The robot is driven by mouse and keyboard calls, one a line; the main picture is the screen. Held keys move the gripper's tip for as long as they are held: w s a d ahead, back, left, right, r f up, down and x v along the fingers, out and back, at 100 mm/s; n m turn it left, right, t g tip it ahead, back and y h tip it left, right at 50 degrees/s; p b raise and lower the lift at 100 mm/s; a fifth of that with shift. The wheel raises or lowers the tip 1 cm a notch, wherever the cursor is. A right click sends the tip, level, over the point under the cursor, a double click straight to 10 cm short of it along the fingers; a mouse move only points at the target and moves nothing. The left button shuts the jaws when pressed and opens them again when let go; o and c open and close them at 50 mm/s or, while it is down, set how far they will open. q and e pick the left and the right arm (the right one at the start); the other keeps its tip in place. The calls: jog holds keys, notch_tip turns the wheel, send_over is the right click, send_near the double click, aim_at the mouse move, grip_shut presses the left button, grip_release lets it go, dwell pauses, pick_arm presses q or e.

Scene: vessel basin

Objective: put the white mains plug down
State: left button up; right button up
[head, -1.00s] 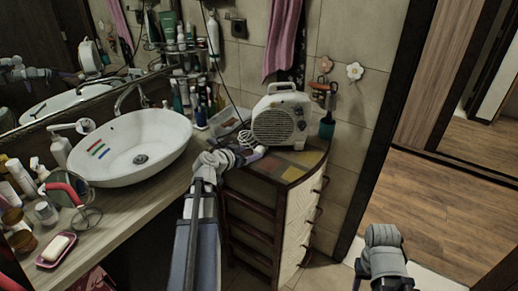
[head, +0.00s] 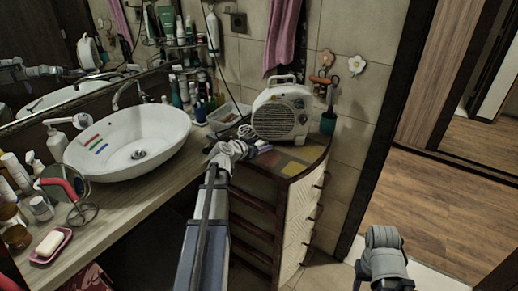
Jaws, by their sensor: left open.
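My left gripper (head: 262,148) is open over the left front part of the patterned cabinet top (head: 291,168), in front of the heater. Its wrist hides part of the top's left edge. I cannot make out the white mains plug clearly; it is too small or hidden at the fingertips. A pale coiled cord (head: 245,132) lies just behind the gripper, beside the heater. My right arm's wrist shows at the lower right, but its fingers do not show.
A white fan heater (head: 281,112) stands on the cabinet top, with a dark green cup (head: 328,122) at its right. A clear tray (head: 229,116) is at its left. The white basin (head: 128,146) and several bottles fill the counter. The cabinet top's front right is bare.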

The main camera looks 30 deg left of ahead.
pick_arm(q)
jog(key=shift+c, duration=0.3)
grip_shut()
jog(key=shift+r, duration=0.1)
dwell(0.5)
